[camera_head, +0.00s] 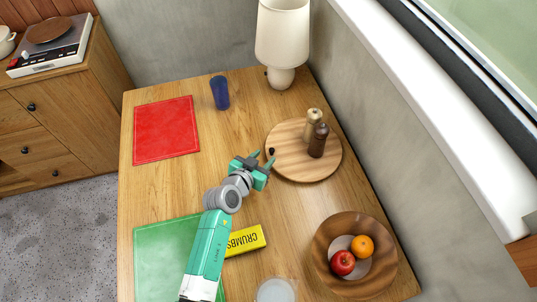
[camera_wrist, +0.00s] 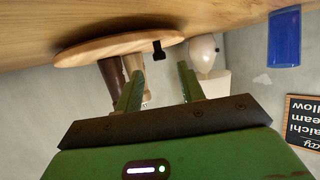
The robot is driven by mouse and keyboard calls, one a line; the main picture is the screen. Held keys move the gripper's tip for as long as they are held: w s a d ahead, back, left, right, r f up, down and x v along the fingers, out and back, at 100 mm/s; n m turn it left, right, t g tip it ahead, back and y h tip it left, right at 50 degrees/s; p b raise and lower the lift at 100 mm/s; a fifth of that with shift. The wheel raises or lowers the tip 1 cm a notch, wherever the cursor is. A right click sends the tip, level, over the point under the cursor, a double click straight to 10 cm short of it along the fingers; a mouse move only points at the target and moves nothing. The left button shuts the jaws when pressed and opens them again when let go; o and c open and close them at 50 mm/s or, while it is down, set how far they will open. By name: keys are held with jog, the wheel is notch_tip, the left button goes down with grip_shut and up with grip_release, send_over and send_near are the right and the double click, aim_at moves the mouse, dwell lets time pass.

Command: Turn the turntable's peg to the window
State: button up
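The turntable (camera_head: 300,172) is a round wooden board on the table, with a pale mill (camera_head: 312,122) and a dark brown mill (camera_head: 318,141) standing on it. Its small black peg (camera_head: 271,151) is at the left rim, on the side away from the window (camera_head: 480,45). My gripper (camera_head: 265,156) is open, just left of the rim, with its fingers pointing towards the peg. In the wrist view, which is upside down, the peg (camera_wrist: 158,50) shows beyond and between the two green fingertips (camera_wrist: 160,68). Nothing is between the fingers; contact with the peg cannot be told.
A lamp (camera_head: 282,40) stands behind the turntable and a blue cup (camera_head: 220,93) at back left. A wooden fruit bowl (camera_head: 325,270) is at front right. A yellow box (camera_head: 246,240) lies by my arm. The table left of the turntable is clear up to the red mat (camera_head: 166,130).

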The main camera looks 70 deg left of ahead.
aim_at(271, 150)
jog(key=shift+x, duration=1.9)
grip_shut()
jog(key=shift+d+r+p, duration=0.2)
jog(key=shift+p, duration=0.2)
